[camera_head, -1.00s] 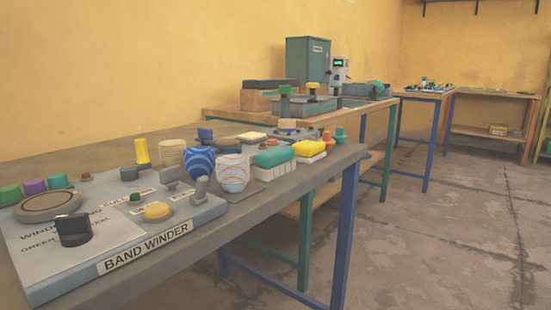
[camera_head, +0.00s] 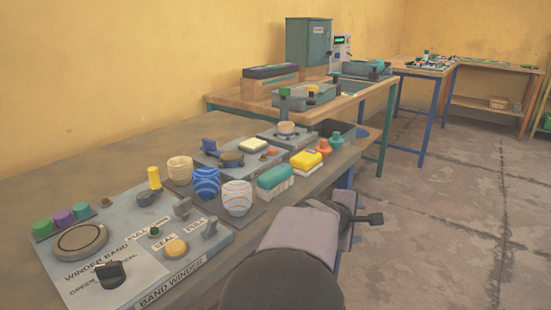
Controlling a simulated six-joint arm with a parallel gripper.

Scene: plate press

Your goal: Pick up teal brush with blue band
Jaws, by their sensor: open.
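A teal brush (camera_head: 275,177) with a pale block of bristles below it lies near the front edge of the bench, right of the orange-striped cup (camera_head: 237,198). I cannot make out a blue band on it at this size. My gripper (camera_head: 362,208) is open and empty at the right, past the bench's front edge and apart from the brush. My arm comes up from the bottom of the picture.
A yellow brush (camera_head: 306,160) lies just behind the teal one. The band winder panel (camera_head: 130,265) fills the bench's near left. Orange and teal knobbed pieces (camera_head: 323,147) stand behind right.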

